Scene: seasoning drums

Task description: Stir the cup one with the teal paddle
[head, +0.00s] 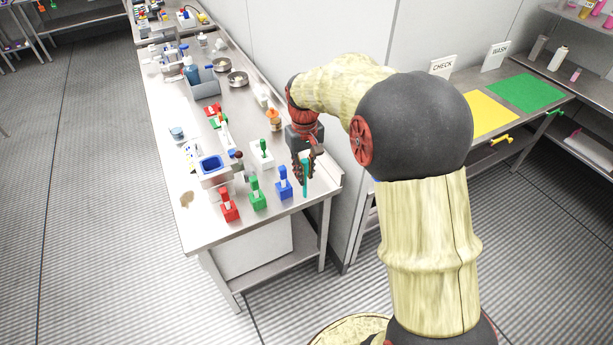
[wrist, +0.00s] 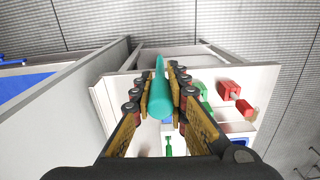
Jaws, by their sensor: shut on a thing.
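My gripper (head: 303,178) is shut on the teal paddle (head: 306,186) at the right front of the steel table. In the wrist view the paddle (wrist: 160,92) sits between both fingers (wrist: 163,84) and points away from the camera. In the head view it hangs roughly upright, just right of a blue handled block (head: 284,187). A grey unit with a blue-filled square opening (head: 211,165) stands left of the gripper. No label shows which vessel is cup one, so I cannot tell it apart.
Red (head: 229,209) and green (head: 257,198) handled blocks stand along the front edge. A white block with a green handle (head: 262,155) is behind them. An orange-topped jar (head: 273,119), steel bowls (head: 237,78) and a grey bin (head: 204,88) stand farther back. A wall borders the table's right.

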